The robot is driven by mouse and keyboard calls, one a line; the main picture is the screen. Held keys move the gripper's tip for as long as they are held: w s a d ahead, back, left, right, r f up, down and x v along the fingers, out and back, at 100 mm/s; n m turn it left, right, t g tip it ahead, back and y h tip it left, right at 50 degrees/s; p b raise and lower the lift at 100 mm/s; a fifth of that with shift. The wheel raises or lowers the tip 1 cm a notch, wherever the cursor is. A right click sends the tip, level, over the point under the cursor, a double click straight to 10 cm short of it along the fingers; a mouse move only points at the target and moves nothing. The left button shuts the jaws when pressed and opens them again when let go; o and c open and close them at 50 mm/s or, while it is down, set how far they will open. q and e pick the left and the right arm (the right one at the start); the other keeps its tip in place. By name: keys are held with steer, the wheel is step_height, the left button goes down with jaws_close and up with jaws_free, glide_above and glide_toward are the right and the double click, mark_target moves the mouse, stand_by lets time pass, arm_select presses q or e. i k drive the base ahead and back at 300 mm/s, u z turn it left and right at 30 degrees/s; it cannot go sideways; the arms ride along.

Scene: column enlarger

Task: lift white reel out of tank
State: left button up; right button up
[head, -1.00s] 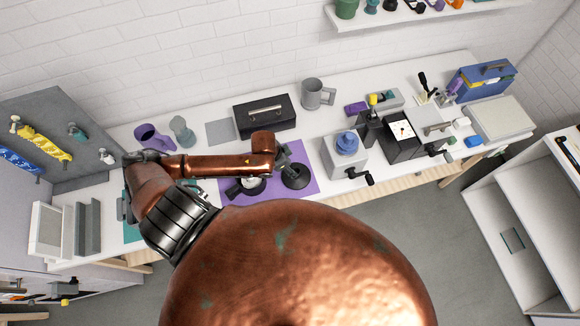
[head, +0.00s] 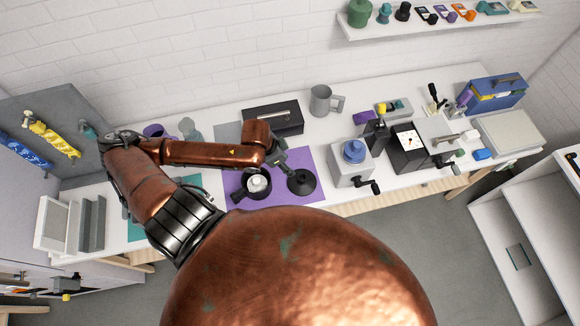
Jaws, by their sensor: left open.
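The white reel (head: 257,183) sits inside the round black tank (head: 244,193) on a purple mat (head: 270,198). The reel's pale top shows in the tank's open mouth. A black disc-like part (head: 301,182) with a raised piece on it lies to the right of the tank on the same mat. My left gripper (head: 283,166) is beyond and to the right of the tank, close to the disc-like part. It is open and holds nothing that I can see. Its wrist hides part of the mat's back. My right gripper is out of view.
A black box (head: 273,119) and a grey mug (head: 322,101) stand behind the mat. A grey crank device with a blue top (head: 352,164) stands to its right. A teal mat (head: 190,182) lies to the left. My copper body covers the lower middle.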

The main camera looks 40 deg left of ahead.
mark_target(256, 184)
steer(key=k, duration=2)
